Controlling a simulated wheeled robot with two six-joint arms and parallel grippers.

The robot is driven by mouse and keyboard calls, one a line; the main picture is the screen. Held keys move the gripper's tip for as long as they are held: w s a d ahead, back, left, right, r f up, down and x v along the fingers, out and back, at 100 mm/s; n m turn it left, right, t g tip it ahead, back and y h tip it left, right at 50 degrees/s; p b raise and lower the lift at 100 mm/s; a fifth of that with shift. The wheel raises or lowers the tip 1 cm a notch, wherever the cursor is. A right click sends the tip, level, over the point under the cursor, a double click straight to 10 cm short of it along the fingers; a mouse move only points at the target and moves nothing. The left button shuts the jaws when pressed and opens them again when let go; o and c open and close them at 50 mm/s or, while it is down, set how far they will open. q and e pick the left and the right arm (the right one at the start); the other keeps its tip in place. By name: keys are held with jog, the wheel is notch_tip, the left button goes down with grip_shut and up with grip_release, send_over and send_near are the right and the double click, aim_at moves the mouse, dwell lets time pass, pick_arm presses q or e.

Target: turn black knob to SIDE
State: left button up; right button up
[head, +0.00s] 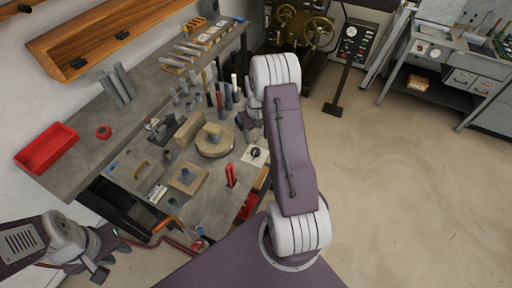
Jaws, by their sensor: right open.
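The black knob (255,153) sits on a small white plate at the right part of the workbench. It is small here, and I cannot read any marking around it or tell which way it points. My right gripper (244,124) is open and empty, over the bench a little behind the knob and apart from it. My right forearm hides part of the gripper and the area to its right. My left gripper (112,262) is at the lower left, in front of the bench and far from the knob. Its fingers look spread, with nothing between them.
A red-handled part (231,175) stands just in front of the knob. A round wooden block (214,148) is to its left, and several upright tools stand behind. A red bin (47,148) is at the far left. Open floor lies to the right.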

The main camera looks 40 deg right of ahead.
aim_at(256, 150)
jog(key=shift+s+a+f, duration=0.1)
jog(key=shift+a+f, duration=0.05)
jog(key=shift+f, duration=0.1)
notch_tip(256, 150, down, 8)
jog(key=shift+r+p, duration=0.1)
jog(key=shift+p, duration=0.9)
jog(key=shift+f, duration=0.4)
grip_shut()
